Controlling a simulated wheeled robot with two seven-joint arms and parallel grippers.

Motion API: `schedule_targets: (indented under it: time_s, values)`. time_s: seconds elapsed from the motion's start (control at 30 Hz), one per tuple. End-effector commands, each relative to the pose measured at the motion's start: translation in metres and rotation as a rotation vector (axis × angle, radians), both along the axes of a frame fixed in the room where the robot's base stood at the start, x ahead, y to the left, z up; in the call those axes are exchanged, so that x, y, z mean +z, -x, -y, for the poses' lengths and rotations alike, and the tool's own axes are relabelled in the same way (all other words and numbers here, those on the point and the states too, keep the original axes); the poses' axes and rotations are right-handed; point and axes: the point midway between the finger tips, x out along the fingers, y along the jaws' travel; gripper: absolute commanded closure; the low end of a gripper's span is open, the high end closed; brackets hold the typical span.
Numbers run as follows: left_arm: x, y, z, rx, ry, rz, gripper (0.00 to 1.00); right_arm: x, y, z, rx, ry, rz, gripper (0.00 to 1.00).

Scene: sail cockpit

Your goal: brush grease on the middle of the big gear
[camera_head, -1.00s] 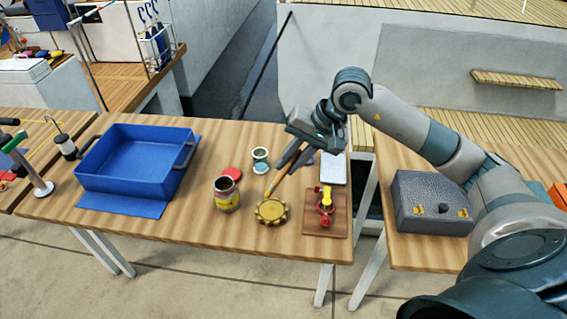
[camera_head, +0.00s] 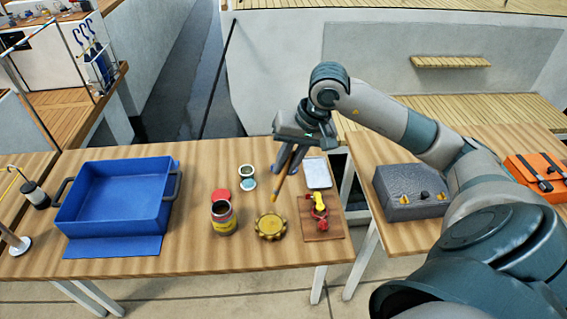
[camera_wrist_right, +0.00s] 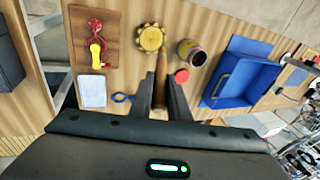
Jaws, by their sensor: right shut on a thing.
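The big gear (camera_head: 270,226) is a yellow-brown toothed disc lying flat on the wooden table. It also shows in the right wrist view (camera_wrist_right: 151,38). My right gripper (camera_head: 290,171) is shut on a slim wooden brush (camera_head: 281,187), which points down towards the gear's far edge. In the right wrist view the brush (camera_wrist_right: 160,68) sits between the fingers, its tip near the gear's rim; I cannot tell whether they touch. An open grease can (camera_head: 223,218) with a yellow label stands left of the gear. My left gripper is not in view.
A blue bin (camera_head: 115,201) stands left.

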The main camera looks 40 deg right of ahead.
Motion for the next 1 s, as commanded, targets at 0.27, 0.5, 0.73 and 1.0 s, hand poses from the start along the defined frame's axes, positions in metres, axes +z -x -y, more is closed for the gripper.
schedule_targets:
  time_s: [0.27,0.5,0.73,1.0]
  values:
    - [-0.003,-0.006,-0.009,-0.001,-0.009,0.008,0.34,-0.008,0.0,0.0,-0.001,0.0,0.0,1.0]
    - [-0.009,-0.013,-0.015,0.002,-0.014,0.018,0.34,-0.029,0.0,0.0,0.0,-0.002,-0.001,1.0]
    - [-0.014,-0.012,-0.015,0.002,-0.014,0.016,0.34,-0.045,0.0,0.0,-0.002,-0.001,0.0,1.0]
    - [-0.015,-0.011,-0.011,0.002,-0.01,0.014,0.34,-0.05,0.0,0.0,-0.001,-0.001,0.0,1.0]
